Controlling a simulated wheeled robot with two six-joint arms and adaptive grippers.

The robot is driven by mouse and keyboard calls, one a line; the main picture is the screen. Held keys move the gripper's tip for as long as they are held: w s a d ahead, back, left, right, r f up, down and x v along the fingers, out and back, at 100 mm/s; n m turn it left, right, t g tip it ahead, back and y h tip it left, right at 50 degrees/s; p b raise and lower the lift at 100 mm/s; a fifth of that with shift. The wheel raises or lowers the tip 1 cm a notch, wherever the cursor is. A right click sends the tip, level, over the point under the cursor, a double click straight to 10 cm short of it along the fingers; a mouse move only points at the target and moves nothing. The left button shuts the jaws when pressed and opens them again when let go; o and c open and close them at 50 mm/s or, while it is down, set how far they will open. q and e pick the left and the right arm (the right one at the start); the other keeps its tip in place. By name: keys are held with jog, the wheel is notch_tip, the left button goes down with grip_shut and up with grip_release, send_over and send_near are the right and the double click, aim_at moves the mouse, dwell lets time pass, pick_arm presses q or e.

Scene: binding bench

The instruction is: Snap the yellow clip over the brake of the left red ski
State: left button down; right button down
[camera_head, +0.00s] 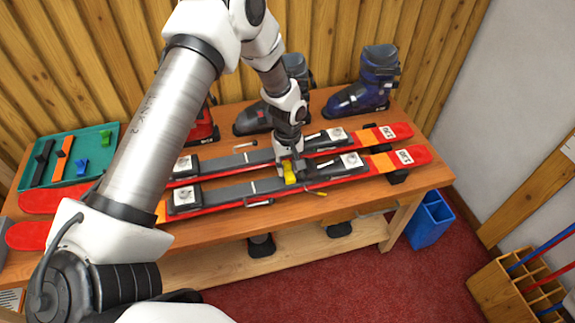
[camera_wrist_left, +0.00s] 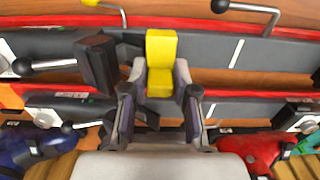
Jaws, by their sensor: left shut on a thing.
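Two red skis lie side by side across the bench: a near ski (camera_head: 405,157) and a far ski (camera_head: 397,130). I cannot tell for certain which one is the left ski. My left gripper (camera_head: 289,165) is shut on the yellow clip (camera_head: 290,178) above the skis' middle. In the left wrist view, the clip (camera_wrist_left: 161,62) sticks out beyond the fingertips (camera_wrist_left: 160,95), over the near ski's grey strip, beside a black block (camera_wrist_left: 97,62). I cannot tell whether clip and ski touch. A thin brake arm with a yellow tip (camera_head: 321,193) shows at the near ski's front edge.
A green tray (camera_head: 108,140) at the back left holds straps and small clips. A blue boot (camera_head: 366,85), a dark grey boot (camera_head: 254,119) and a red boot (camera_head: 203,125) stand along the bench's back. A blue bin (camera_head: 429,222) stands on the floor at right.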

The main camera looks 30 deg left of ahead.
aim_at(287, 163)
pick_arm(q)
jog(key=shift+f+b, duration=0.45)
jog(key=shift+f, duration=0.45)
jog(key=shift+c, duration=1.7)
grip_release()
jog(key=shift+r, duration=0.1)
notch_tip(287, 163, up, 2)
jog(key=shift+r+p, duration=0.1)
jog(key=shift+p, duration=0.95)
notch_tip(287, 163, up, 8)
jog(key=p, duration=0.7)
jog(key=shift+f, duration=0.2)
